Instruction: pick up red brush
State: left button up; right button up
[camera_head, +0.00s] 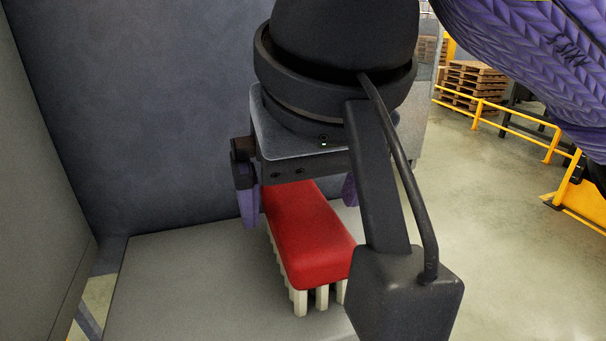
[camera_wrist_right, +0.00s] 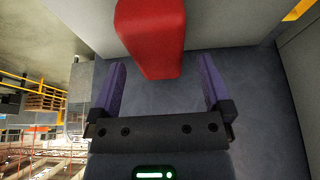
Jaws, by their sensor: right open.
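The red brush (camera_head: 308,236) has a red block body and pale bristles pointing down, and it rests on a grey surface (camera_head: 190,285). My right gripper (camera_head: 300,205) is open above the far end of the brush, with one purple finger on each side of it in the head view. In the right wrist view the brush (camera_wrist_right: 152,35) lies between and beyond the two purple fingers of the gripper (camera_wrist_right: 160,85), with a gap on both sides. Part of the brush is hidden by my gripper and wrist in the head view. My left gripper is not in view.
A dark grey wall (camera_head: 140,110) stands behind the surface, and a lighter panel (camera_head: 35,190) closes the left side. Yellow railings (camera_head: 500,115) and stacked wooden pallets (camera_head: 470,85) stand far off at the right, past open floor.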

aim_at(304, 210)
jog(key=x, duration=0.3)
jog(key=shift+w+d+r, duration=0.1)
jog(key=shift+w+d, duration=0.05)
jog(key=shift+f, duration=0.45)
